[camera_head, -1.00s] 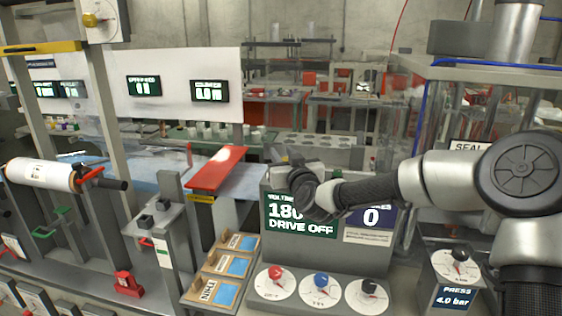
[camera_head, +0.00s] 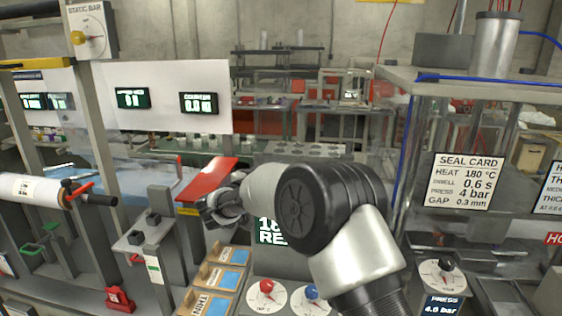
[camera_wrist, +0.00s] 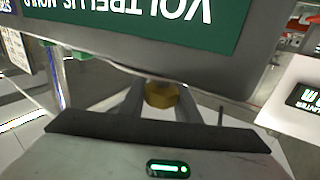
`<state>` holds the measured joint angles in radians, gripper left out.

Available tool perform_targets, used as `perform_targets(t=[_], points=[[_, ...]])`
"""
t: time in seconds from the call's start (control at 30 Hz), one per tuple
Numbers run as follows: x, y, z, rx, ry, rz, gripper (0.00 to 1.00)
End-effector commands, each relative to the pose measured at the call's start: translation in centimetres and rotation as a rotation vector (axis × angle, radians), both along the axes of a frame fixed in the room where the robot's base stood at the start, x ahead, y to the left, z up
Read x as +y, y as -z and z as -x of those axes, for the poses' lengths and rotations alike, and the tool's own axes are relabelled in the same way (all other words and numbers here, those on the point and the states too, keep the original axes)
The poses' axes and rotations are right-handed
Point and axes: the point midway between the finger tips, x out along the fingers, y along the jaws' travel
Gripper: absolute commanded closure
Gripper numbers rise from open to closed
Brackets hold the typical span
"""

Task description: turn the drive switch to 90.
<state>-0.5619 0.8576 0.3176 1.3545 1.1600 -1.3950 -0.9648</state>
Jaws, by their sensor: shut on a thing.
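In the wrist view a small yellow knob (camera_wrist: 162,95) sits between the two grey fingers of my gripper (camera_wrist: 158,104). The fingers are shut on it, just below the edge of a grey box with a green panel (camera_wrist: 150,25), whose lettering shows upside down. No label marks the knob as the drive switch, and no scale or angle mark shows beside it. In the head view my gripper (camera_head: 222,207) is at the left side of the grey console, beside its green display (camera_head: 266,231). My arm covers most of the display; "18" and "RE" can be read. The knob is hidden there.
Red (camera_head: 266,287) and blue (camera_head: 312,292) dials lie in front of the console. A red plate (camera_head: 208,180) stands close behind my gripper. Labelled wooden trays (camera_head: 218,280) lie below it. A press dial (camera_head: 445,265) and a clear-walled cabinet are at the right.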

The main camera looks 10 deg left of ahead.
Motion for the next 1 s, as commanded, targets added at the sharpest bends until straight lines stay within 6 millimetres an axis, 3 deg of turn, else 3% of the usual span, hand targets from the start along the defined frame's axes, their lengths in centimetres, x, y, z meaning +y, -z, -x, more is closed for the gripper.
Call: perform_targets(t=[0.4,1.0], points=[[-0.9,0.0,0.6,0.001,0.316,-0.003,0.93],[-1.4,0.2,0.9,0.000,0.440,0.000,0.93]])
